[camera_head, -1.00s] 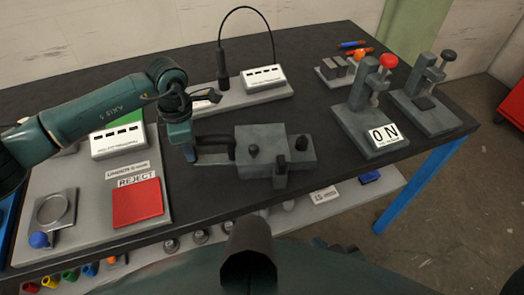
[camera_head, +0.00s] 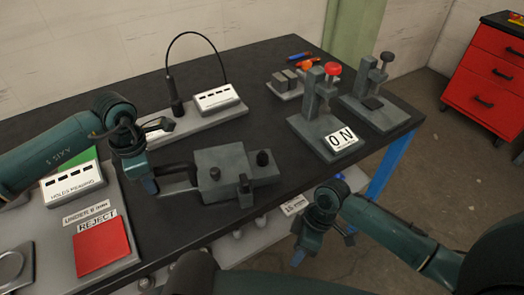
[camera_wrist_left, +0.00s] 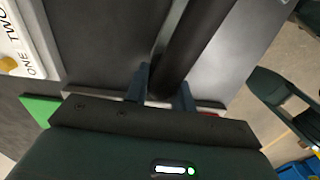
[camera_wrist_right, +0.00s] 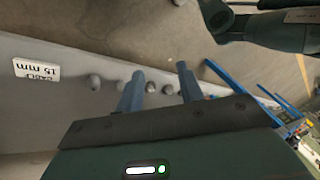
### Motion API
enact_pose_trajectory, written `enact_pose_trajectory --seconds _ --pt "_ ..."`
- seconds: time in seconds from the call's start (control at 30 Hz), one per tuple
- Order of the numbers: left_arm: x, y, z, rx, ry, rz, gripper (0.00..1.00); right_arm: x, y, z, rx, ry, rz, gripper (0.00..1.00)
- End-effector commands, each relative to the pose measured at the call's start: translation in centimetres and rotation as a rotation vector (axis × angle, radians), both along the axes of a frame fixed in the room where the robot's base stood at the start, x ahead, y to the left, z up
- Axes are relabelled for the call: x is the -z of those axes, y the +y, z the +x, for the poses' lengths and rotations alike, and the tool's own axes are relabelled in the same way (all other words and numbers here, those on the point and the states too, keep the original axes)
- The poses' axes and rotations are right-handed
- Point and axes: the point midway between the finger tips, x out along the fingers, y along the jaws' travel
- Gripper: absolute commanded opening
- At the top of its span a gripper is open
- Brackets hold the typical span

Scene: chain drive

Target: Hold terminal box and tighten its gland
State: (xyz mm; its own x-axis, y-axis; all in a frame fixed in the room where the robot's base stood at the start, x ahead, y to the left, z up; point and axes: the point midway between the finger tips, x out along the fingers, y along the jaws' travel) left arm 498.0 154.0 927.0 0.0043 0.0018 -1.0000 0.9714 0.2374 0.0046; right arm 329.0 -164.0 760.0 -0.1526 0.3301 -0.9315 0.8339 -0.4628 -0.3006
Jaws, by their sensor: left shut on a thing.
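The terminal box (camera_head: 222,162) is the grey block on the dark table, with black knobs on top and a grey piece on its front side. A dark round bar (camera_wrist_left: 198,40) reaches from its left side. My left gripper (camera_head: 150,184) is at the box's left end; in the left wrist view its fingers (camera_wrist_left: 162,82) are closed around the bar. I cannot tell which fitting is the gland. My right gripper (camera_head: 303,245) is in front of the table's near edge, apart from the box; in the right wrist view its fingers (camera_wrist_right: 160,75) are apart and empty.
A stand with an ON plate (camera_head: 342,139) and a second clamp stand (camera_head: 375,108) are right of the box. A red REJECT pad (camera_head: 102,247) lies left. A black gooseneck (camera_head: 176,95) rises behind. A lower shelf (camera_wrist_right: 50,100) holds several small parts. A red drawer cabinet (camera_head: 485,75) stands far right.

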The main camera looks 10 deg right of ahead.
Motion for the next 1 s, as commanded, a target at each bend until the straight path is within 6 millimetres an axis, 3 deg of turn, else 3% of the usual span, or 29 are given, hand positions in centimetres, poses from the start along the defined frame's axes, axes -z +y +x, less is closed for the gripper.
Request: enact_pose_trajectory --seconds 0.03,0.2,0.43,0.5,0.77,1.0 --pt "-0.1 0.0 0.0 -0.002 0.000 -0.002 0.00 -1.6 -1.9 1.4 -0.046 0.021 -0.021 0.37" --pt "-0.1 0.0 0.0 -0.003 0.000 -0.002 0.00 -7.1 -6.2 4.7 -0.170 0.056 0.000 0.37" --pt "0.0 0.0 0.1 -0.003 -0.001 -0.002 0.00 -15.4 -9.0 10.8 -0.260 -0.143 0.107 0.37" --pt "0.0 0.0 0.1 -0.003 -0.001 -0.002 0.00 -17.3 -8.5 12.3 -0.329 -0.215 0.129 0.37" --pt "-0.1 0.0 0.1 -0.003 -0.001 -0.002 0.00 -20.1 -4.0 14.5 -0.702 -0.326 0.131 0.37" --pt "-0.1 0.0 0.1 -0.003 -0.001 -0.002 0.00 -24.3 1.2 16.6 -1.234 -0.427 0.068 0.37"
